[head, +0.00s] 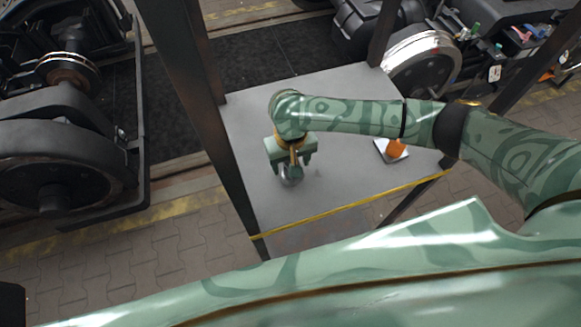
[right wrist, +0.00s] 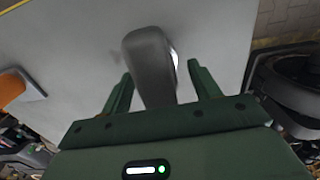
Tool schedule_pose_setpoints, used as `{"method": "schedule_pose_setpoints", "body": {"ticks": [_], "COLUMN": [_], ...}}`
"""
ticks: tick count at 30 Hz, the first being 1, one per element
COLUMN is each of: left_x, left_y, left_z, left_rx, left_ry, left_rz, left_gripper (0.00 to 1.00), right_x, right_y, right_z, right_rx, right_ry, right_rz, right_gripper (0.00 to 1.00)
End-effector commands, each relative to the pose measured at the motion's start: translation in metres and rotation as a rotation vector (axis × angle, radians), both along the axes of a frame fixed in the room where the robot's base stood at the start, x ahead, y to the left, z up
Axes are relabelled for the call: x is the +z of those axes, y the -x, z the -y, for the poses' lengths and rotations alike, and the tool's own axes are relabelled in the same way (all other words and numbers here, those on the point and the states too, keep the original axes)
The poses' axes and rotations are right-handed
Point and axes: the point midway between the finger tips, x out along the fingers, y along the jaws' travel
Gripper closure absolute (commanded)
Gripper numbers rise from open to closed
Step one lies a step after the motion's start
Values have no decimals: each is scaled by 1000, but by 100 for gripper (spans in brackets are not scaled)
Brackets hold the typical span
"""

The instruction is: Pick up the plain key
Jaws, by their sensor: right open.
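A smooth grey object with a broad rounded end (right wrist: 150,60), which may be the plain key, stands between the fingers of my right gripper (right wrist: 160,78) in the right wrist view. The fingers are spread on either side of it, with a visible gap at least on the right. In the head view my right gripper (head: 291,165) points down over the grey table (head: 345,95), and a shiny part of the grey object (head: 291,181) shows beneath it. The gripper hides most of the object there. My left gripper is not in view.
An orange item (head: 397,148) rests on a small pale plate (head: 384,152) on the table's right side. Dark posts (head: 187,50) rise at the table's edges, and a yellow strip (head: 345,207) marks its front edge. Wheelsets (head: 425,62) stand behind.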

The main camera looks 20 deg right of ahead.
Motion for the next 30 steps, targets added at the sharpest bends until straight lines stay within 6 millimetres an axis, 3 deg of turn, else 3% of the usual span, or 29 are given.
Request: {"method": "schedule_pose_setpoints", "body": {"ticks": [3, 10, 22, 26, 30], "left_x": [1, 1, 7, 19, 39], "left_y": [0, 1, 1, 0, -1], "left_z": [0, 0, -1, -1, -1], "left_rx": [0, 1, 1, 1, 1], "left_ry": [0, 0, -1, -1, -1], "left_rz": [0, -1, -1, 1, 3], "left_gripper": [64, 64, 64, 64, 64], "right_x": [2, 2, 14, 35, 68], "right_y": [0, 0, -1, -1, 23], "right_z": [0, 0, -1, -1, 3], "right_rx": [0, 0, 1, 0, 3], "right_ry": [0, -1, -3, -2, -3], "right_rz": [1, 1, 2, 2, 1], "right_gripper": [38, 100, 100, 100, 100]}}
